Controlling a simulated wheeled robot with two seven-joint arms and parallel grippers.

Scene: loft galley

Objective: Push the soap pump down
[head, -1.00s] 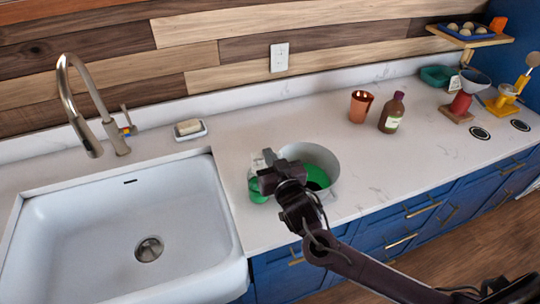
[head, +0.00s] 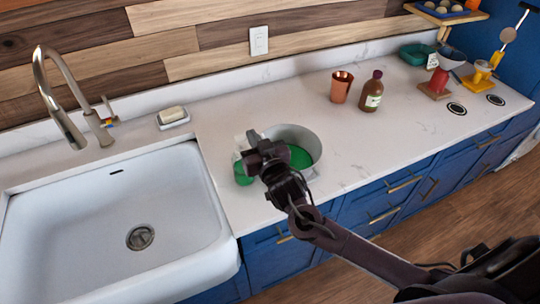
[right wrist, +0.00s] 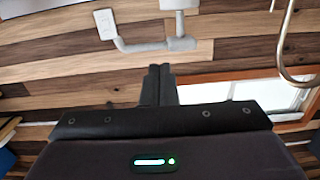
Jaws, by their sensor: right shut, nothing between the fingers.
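The soap bottle (head: 242,174) is clear with green liquid and stands on the white counter near the sink's right edge, partly hidden behind my right gripper. Its pale pump head (right wrist: 178,42) shows in the right wrist view, which appears upside down, with the spout pointing left. My right gripper (head: 254,138) is shut and empty, at the height of the bottle's top. In the right wrist view its fingertips (right wrist: 160,68) appear close to the pump head; I cannot tell whether they touch it. My left gripper is not in view.
A grey bowl (head: 313,142) with something green inside stands right behind my gripper. The sink (head: 75,220) and faucet (head: 58,110) are at the left, a soap dish (head: 173,118) behind. A copper cup (head: 341,86) and a brown bottle (head: 371,92) stand further right.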

